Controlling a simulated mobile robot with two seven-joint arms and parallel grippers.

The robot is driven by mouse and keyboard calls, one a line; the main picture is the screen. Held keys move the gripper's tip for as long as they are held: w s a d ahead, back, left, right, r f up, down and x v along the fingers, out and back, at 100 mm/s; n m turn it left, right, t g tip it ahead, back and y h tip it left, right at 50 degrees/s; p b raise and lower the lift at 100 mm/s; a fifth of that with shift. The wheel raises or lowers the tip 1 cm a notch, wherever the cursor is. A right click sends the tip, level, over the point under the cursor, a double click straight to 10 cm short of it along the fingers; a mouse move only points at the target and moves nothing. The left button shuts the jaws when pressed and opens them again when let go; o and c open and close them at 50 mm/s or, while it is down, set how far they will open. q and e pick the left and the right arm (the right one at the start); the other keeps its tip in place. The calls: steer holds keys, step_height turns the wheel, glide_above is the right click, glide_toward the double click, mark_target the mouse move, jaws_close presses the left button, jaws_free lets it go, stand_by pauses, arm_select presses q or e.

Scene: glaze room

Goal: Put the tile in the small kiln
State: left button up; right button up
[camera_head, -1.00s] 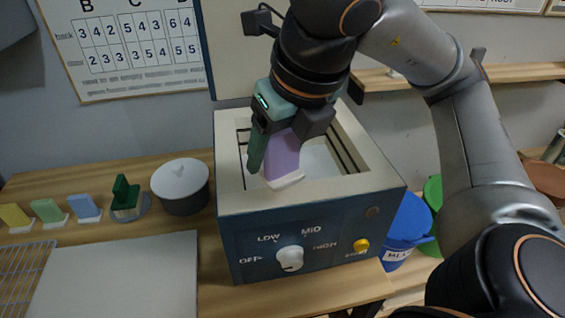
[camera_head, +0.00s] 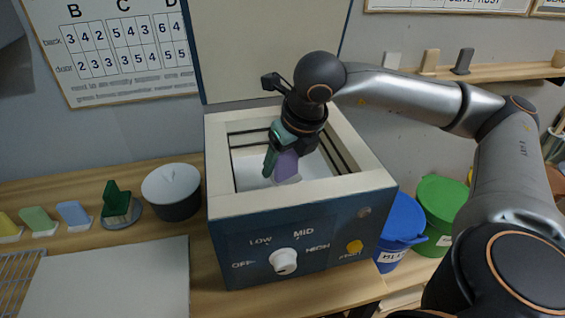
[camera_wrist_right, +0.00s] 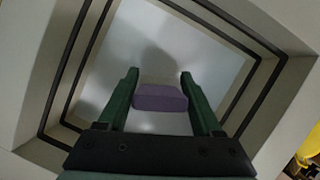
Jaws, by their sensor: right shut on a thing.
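The small kiln (camera_head: 300,235) is a dark blue box with a cream rim, its lid (camera_head: 270,45) raised at the back. My right gripper (camera_head: 280,168) reaches down inside the kiln opening, shut on a purple tile (camera_head: 287,166). The tile is held upright, with a pale lower edge. In the right wrist view the tile (camera_wrist_right: 160,97) sits between the two green fingers of the gripper (camera_wrist_right: 163,100), above the pale kiln floor (camera_wrist_right: 210,60). Whether the tile touches the floor I cannot tell. My left gripper is out of view.
Farther left are a dark green tile on a round stand (camera_head: 118,208) and several coloured tiles in a row. A pale board (camera_head: 105,280) lies in front. Blue (camera_head: 400,230) and green (camera_head: 440,212) buckets stand at right.

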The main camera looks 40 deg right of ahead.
steer(key=shift+f, duration=0.25)
steer(key=shift+f, duration=0.2)
steer(key=o, duration=1.5)
steer(key=shift+r, duration=0.15)
steer(key=shift+r, duration=0.2)
steer(key=p+v, duration=0.1)
steer(key=v, duration=1)
steer(key=shift+s+a+r, duration=0.1)
steer(key=shift+s+r, duration=0.15)
steer(key=shift+r, duration=0.05)
